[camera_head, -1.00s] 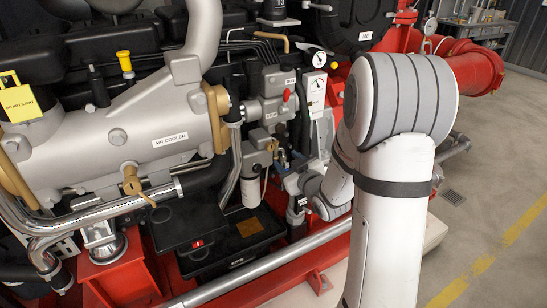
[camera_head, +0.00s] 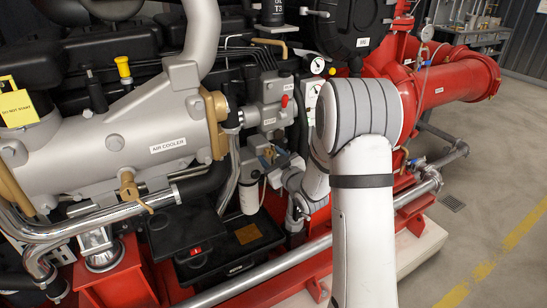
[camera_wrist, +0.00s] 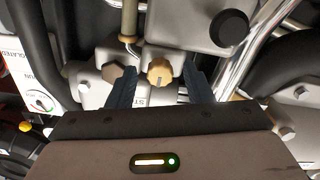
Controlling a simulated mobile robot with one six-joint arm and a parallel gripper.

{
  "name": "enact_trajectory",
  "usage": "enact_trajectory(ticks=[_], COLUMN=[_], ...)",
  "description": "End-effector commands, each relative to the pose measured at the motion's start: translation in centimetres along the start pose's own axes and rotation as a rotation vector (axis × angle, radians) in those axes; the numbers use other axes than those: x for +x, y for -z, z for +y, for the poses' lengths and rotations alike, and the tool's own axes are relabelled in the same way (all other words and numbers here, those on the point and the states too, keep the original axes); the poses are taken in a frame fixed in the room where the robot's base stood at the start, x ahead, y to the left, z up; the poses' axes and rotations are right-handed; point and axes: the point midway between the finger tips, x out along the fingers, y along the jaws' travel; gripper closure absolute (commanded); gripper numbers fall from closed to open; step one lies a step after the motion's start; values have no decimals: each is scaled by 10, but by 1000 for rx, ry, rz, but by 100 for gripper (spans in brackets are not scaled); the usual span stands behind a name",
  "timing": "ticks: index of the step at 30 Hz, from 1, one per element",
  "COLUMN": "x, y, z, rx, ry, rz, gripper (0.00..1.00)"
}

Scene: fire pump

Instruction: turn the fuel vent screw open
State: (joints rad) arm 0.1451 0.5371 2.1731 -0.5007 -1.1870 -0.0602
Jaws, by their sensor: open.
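My gripper (camera_wrist: 159,68) is open, with one dark blue finger on either side of the screw head. Gaps show between the screw head and both fingers, and I see no contact. The jaws hold nothing. In the head view my arm reaches to the grey filter housing above a white filter canister (camera_head: 250,194). The screw cannot be made out there.
A darker hex plug (camera_wrist: 112,72) sits left of the screw, close by the left finger. A black round knob (camera_wrist: 229,27) and shiny pipes lie to the upper right. A brass handle (camera_head: 133,190) hangs below the air cooler (camera_head: 110,140).

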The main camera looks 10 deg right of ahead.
Motion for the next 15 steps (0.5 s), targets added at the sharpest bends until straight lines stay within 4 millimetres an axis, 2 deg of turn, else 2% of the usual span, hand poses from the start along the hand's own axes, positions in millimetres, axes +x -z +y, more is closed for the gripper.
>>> enact_trajectory(ticks=[4,15], x=[0,-1], y=[0,0], z=[0,1], rx=[0,0], ry=[-1,-1], rz=[0,0], gripper=[54,85])
